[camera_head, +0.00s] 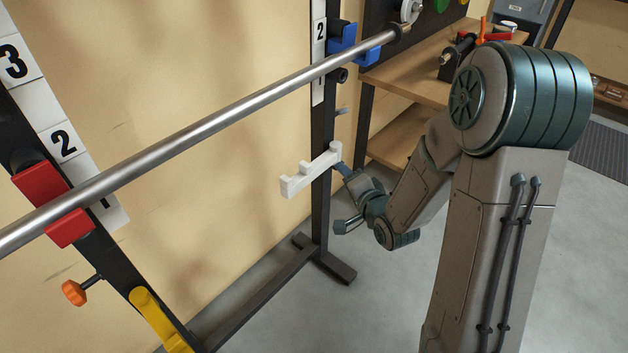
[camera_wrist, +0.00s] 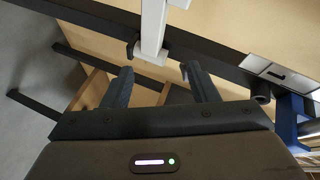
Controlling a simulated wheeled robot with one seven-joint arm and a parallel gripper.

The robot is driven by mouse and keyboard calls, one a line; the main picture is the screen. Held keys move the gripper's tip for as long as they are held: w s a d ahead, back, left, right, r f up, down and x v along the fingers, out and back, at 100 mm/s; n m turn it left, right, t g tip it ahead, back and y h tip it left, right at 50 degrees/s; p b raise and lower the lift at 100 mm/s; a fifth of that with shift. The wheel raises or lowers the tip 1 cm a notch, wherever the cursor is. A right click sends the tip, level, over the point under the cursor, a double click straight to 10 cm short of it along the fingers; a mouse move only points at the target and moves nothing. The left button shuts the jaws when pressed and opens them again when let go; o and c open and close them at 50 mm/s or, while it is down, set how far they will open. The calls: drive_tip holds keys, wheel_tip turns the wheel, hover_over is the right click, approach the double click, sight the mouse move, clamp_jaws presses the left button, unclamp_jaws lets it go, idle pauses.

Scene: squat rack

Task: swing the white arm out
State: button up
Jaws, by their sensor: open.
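The white arm (camera_head: 310,171) is a blocky bar with upturned hooks, mounted on the dark right-hand upright (camera_head: 322,205) of the rack. It extends to the left from that post, below the barbell. My gripper (camera_head: 342,169) is just to the right of the post, near the arm's short end. In the wrist view the white arm (camera_wrist: 153,28) comes down from the top, crossing the dark post, and its lower end lies ahead of the space between my fingertips (camera_wrist: 158,70). My gripper is open, and nothing shows between the fingers. I cannot tell whether a finger touches the arm.
A steel barbell (camera_head: 200,137) rests across the red holder (camera_head: 45,202) and the blue holder (camera_head: 350,44). A yellow arm (camera_head: 160,322) and an orange knob (camera_head: 75,292) are on the left upright. A wooden bench (camera_head: 412,75) stands behind the right post. Floor is clear at right.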

drive_tip(key=m+t+y+b, duration=0.1)
drive_tip(key=m+b, duration=0.1)
approach(313, 165)
wheel_tip(313, 165, down, 3)
drive_tip(key=d, duration=0.3)
drive_tip(key=m+t+y+b, duration=0.1)
drive_tip(key=y+b, duration=0.1)
drive_tip(key=b+x, duration=0.1)
drive_tip(key=x, duration=1.2)
drive_tip(key=shift+a+f+b, duration=0.25)
drive_tip(key=shift+a+b, duration=0.15)
drive_tip(key=shift+a, duration=0.05)
drive_tip(key=shift+s, duration=0.1)
clamp_jaws()
